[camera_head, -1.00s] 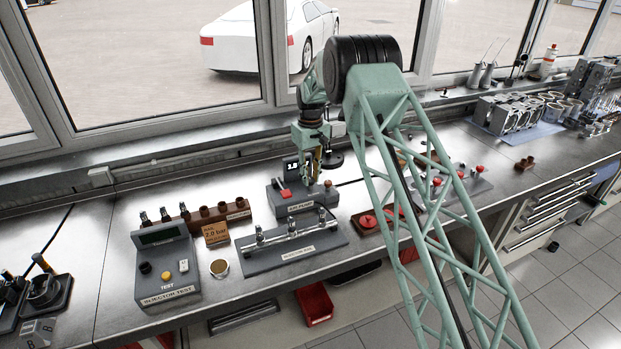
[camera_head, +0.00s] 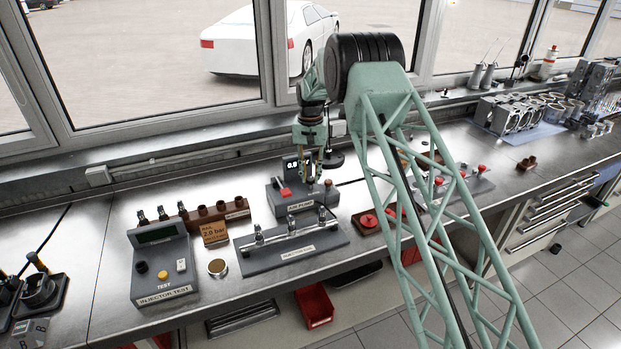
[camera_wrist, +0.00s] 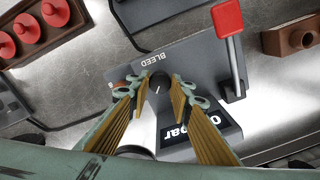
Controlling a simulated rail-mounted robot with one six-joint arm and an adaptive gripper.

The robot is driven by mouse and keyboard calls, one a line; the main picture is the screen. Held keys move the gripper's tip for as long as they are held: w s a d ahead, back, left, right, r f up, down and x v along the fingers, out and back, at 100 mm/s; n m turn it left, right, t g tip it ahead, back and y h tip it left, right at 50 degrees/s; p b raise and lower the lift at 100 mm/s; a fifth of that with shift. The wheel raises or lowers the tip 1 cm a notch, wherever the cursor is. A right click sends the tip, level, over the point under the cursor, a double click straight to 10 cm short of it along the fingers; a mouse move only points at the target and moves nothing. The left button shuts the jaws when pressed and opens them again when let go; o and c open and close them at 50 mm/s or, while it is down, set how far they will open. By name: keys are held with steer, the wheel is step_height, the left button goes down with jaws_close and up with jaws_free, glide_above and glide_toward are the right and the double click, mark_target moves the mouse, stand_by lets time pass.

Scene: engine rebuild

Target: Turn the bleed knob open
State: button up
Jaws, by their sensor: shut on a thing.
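The bleed knob (camera_wrist: 158,84) is a small dark round knob with a pale line on it, beside the BLEED lettering (camera_wrist: 147,57) on the grey air pump (camera_head: 299,206). My gripper (camera_wrist: 161,80) is shut on the knob, with a fingertip on each side; the fingers partly hide it. In the head view my gripper (camera_head: 315,176) is down at the top of the pump, and the knob cannot be made out there. The pump's display (camera_head: 291,166) shows a number starting with 0; a finger partly covers it in the wrist view.
A red-handled lever (camera_wrist: 229,20) stands up from the pump close to my gripper. The injector rail (camera_head: 291,248) and injector test box (camera_head: 162,268) are in front and left. A card (camera_head: 214,234) reads 2.0 bar. Red knobs (camera_head: 369,220) are to the right.

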mark_target(310, 179)
steer(key=m+b, duration=0.1)
steer(key=m, duration=0.4)
steer(key=shift+m, duration=2.3)
steer(key=o, duration=0.9)
steer(key=shift+r, duration=0.2)
step_height(310, 179, up, 12)
steer(key=shift+f, duration=0.15)
